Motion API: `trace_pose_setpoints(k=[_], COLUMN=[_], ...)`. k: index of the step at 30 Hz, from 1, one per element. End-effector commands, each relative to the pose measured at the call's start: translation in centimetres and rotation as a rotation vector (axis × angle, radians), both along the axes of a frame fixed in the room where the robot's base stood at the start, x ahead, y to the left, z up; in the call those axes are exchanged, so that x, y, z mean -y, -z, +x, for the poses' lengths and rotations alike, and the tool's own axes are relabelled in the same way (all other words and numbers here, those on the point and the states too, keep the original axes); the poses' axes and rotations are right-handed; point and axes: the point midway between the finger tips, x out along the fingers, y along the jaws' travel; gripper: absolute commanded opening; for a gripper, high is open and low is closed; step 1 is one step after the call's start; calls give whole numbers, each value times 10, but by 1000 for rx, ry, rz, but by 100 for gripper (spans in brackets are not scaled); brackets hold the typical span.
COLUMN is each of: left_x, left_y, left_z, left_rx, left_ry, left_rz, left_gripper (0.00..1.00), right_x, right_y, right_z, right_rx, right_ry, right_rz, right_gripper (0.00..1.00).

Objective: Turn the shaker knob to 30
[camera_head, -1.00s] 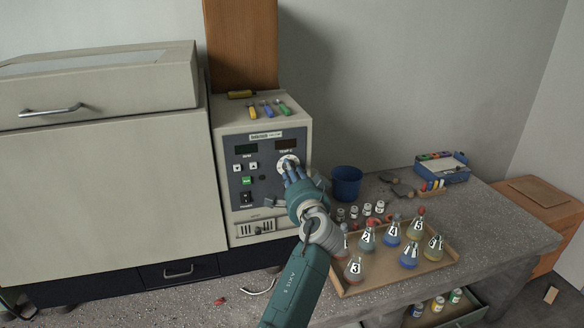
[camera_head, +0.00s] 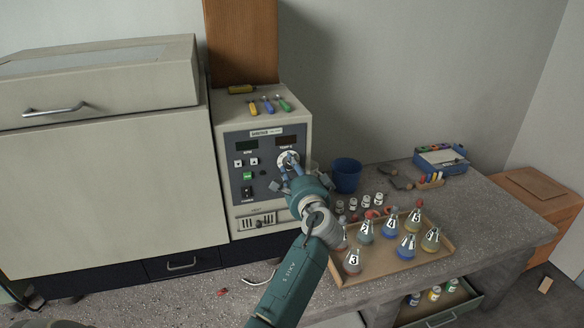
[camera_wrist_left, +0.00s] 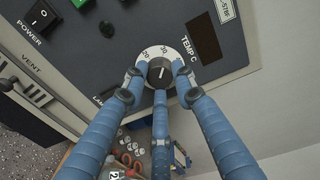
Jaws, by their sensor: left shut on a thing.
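The shaker (camera_head: 226,146) is a beige box with a dark control panel, beside the large beige cabinet. Its TEMP C knob (camera_wrist_left: 161,71) is dark, with a pale pointer line and a white dial ring (camera_wrist_left: 143,55). The ring shows the numbers 20 and 30; the pointer tilts slightly right of the picture's upright, toward the 30 side. My left gripper (camera_head: 288,168) is shut on the knob, also seen in the wrist view (camera_wrist_left: 160,86), with its blue fingers around it. The fingers hide the lower part of the dial. My right gripper is not in view.
A power switch (camera_wrist_left: 41,15) and green button (camera_head: 248,176) sit left of the knob. A blue cup (camera_head: 346,175) stands close right of the gripper. A tray (camera_head: 381,268) of numbered flasks lies beside my forearm. Small tools (camera_head: 268,105) lie on the shaker's top.

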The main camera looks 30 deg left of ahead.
Motion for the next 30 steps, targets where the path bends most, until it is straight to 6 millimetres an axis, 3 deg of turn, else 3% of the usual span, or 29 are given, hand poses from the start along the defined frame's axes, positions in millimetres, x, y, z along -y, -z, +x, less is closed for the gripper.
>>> trace_pose_setpoints(k=[1,5,6,8,20,30], left_x=[-1,-1,-1,-1,7,56], left_y=[-10,-10,-10,-9,-3,-5], left_z=[2,2,2,1,-4,-50], left_rx=[15,15,15,15,6,6], left_ry=[3,3,2,2,4,5], left_rz=[11,11,11,10,2,2], left_gripper=[0,0,34,46,46,46], right_x=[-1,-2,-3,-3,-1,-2], right_y=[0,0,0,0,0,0], right_z=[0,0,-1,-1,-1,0], right_rx=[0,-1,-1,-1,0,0], right_ry=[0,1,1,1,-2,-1], right_rz=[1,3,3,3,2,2], right_gripper=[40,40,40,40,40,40])
